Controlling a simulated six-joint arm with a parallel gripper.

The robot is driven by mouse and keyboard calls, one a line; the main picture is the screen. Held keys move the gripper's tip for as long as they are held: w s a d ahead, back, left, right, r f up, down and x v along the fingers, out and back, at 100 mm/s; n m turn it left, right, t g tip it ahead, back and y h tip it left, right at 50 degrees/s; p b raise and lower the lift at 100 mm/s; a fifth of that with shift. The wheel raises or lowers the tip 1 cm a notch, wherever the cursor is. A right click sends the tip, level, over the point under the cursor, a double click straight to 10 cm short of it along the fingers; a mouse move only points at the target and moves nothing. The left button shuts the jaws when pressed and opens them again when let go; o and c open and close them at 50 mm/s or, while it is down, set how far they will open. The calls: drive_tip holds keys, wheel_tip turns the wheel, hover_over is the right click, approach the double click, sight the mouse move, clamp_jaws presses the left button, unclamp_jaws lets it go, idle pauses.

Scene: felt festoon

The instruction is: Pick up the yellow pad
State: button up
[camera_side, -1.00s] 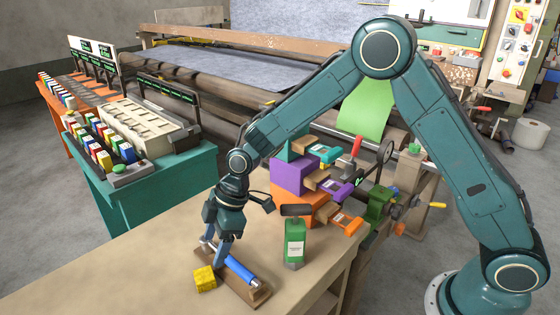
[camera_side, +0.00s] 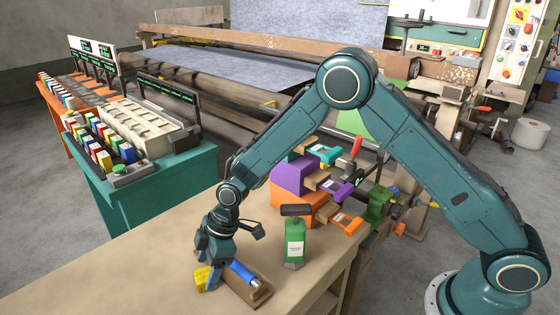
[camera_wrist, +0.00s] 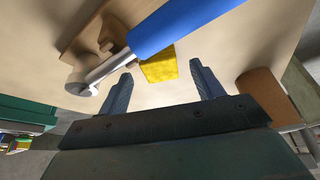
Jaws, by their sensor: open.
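The yellow pad (camera_side: 202,277) lies on the bench near its front edge, partly hidden behind a finger of my gripper (camera_side: 207,276) in the side view. In the wrist view the yellow pad (camera_wrist: 160,66) shows beyond and between the two fingertips (camera_wrist: 160,78), beside the blue cylinder. My gripper is open, pointing down at the pad, with nothing held. I cannot tell whether a finger touches the pad.
A blue-handled roller (camera_side: 243,273) on a wooden base (camera_side: 256,293) lies right beside the pad. Orange and purple blocks (camera_side: 296,176) with clamps stand behind. The bench (camera_side: 130,275) is clear to the left.

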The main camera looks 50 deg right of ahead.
sight(206, 274)
drive_tip(key=shift+x, duration=1.1)
drive_tip(key=c, duration=1)
drive_tip(key=shift+r, duration=0.2)
drive_tip(key=shift+c, duration=0.2)
wheel_tip(206, 274, up, 20)
drive_tip(key=shift+f, duration=0.2)
